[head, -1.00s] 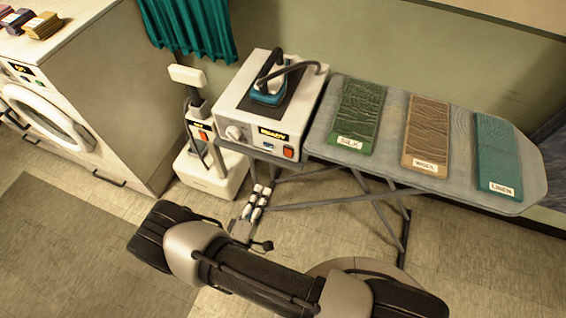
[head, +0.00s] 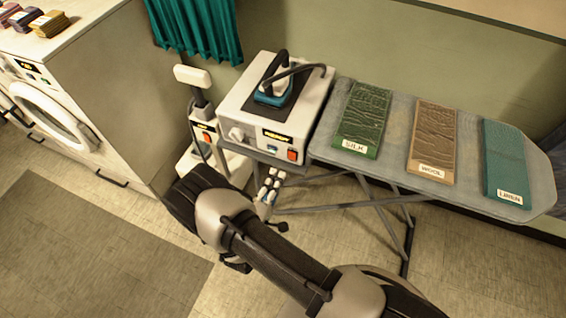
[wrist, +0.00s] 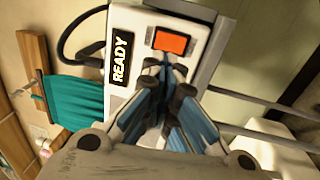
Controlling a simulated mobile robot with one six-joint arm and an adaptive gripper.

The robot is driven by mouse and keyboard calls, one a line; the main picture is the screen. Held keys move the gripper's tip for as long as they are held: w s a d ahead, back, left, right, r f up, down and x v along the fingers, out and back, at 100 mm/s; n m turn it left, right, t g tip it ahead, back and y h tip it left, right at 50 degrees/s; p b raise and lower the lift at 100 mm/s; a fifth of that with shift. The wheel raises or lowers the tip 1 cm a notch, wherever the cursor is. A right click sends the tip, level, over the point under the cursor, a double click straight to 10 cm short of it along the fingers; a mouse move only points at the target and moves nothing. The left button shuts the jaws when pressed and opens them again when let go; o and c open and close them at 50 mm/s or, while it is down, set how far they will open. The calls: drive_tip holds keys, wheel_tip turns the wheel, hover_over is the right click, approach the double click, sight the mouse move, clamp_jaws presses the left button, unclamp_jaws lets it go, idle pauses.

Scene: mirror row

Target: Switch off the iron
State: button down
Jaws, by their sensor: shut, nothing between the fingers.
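The iron (head: 272,88) is teal and dark and rests on a dark pad on top of the white steam station (head: 236,105), its cord looping to the right. The station's front carries a knob (head: 236,134), a lit display (head: 277,136) and an orange-red switch (head: 292,155). In the wrist view the display (wrist: 121,58) reads READY and the switch (wrist: 172,40) glows orange. My gripper (head: 273,174) is shut and empty, just below and in front of the panel. In the wrist view its fingertips (wrist: 167,72) lie close by the switch; I cannot tell whether they touch.
The ironing board (head: 400,150) to the right carries green SILK (head: 364,115), brown WOOL (head: 432,140) and teal LINEN (head: 503,155) cloths. A white upright appliance (head: 203,125) stands left of the station. A washer (head: 45,115) is at far left. The floor in front is open.

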sight(292, 156)
drive_tip(key=b+x, duration=0.1)
drive_tip(key=x, duration=0.5)
